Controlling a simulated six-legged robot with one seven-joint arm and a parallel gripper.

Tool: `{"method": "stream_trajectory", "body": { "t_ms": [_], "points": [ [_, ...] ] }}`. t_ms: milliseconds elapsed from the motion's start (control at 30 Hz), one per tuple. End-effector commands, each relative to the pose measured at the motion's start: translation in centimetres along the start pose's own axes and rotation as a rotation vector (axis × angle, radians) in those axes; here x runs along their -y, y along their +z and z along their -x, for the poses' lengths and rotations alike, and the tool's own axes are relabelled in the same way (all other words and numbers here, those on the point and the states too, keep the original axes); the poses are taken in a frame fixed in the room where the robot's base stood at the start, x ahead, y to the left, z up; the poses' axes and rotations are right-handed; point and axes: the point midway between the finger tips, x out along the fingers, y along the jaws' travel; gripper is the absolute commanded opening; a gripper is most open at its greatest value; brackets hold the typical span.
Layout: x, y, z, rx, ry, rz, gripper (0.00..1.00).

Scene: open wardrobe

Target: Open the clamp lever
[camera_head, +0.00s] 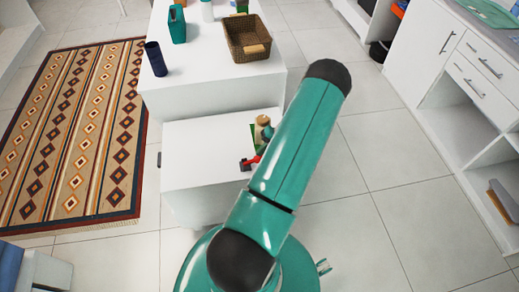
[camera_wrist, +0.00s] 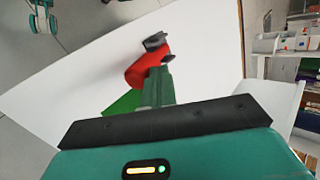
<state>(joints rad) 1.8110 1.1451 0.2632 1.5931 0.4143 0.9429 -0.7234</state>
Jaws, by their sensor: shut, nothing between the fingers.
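The clamp lever (camera_wrist: 143,67) is red with black parts at its far end. It shows over the white surface in the wrist view, and as a small red piece (camera_head: 257,159) near the right edge of the low white cabinet in the head view. My gripper (camera_wrist: 162,72) is shut and empty, its narrow green fingers close together. Their tips overlap the lever in the wrist view; I cannot tell whether they touch it. A bright green piece (camera_wrist: 122,103) lies beside the fingers, partly hidden. My arm hides some of the area in the head view.
The low white cabinet (camera_head: 205,165) stands before a taller white unit carrying a wicker basket (camera_head: 247,38), a dark cup (camera_head: 155,58) and a teal container (camera_head: 177,25). A patterned rug (camera_head: 80,125) lies left. Drawers (camera_head: 465,75) stand right; tiled floor between is clear.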

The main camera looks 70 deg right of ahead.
Motion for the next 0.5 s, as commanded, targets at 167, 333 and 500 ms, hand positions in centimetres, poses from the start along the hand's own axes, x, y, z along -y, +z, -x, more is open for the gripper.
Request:
{"method": "stream_trajectory", "body": {
  "t_ms": [167, 333, 500],
  "points": [
    [-0.4, -0.04, -0.04, 0.0, 0.001, -0.001, 0.0],
    [-0.5, -0.06, -0.05, 0.0, 0.002, -0.001, 0.0],
    [-0.55, -0.07, -0.05, -0.001, 0.004, -0.002, 0.0]
  ]
}}
